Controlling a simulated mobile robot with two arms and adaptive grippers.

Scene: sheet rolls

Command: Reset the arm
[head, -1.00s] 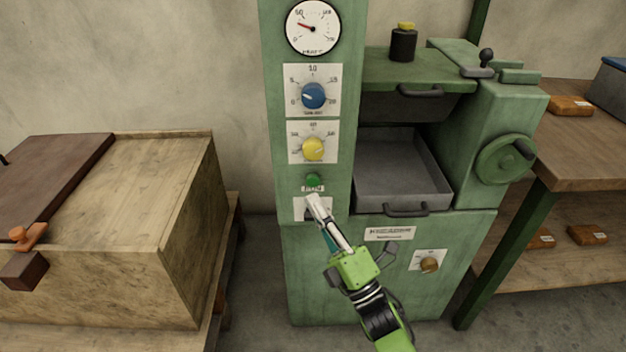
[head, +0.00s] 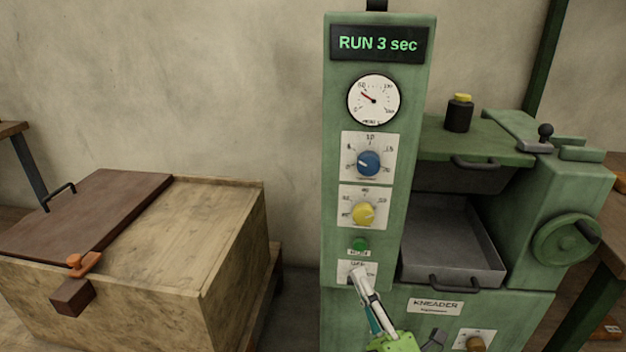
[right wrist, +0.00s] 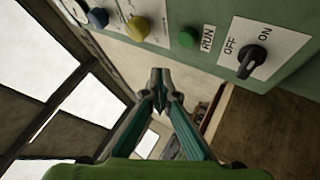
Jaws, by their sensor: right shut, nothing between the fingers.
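My right gripper (head: 359,276) is in front of the lower control panel of the green kneader (head: 410,85), below the green button (head: 360,245). Its fingertips cover part of the on/off switch plate in the head view. In the right wrist view, my right gripper (right wrist: 160,78) has its fingers closed together with nothing between them. It appears apart from the panel there. The black on/off knob (right wrist: 251,62) and the RUN button (right wrist: 188,37) show clear of the fingers. My left gripper is in neither view.
The display (head: 378,44) reads "RUN 3 sec". A blue knob (head: 369,163) and yellow knob (head: 363,214) sit above the button. The kneader's open grey tray (head: 450,235) and handwheel (head: 565,240) are at right. A wooden chest (head: 215,215) stands at left, with a gap between.

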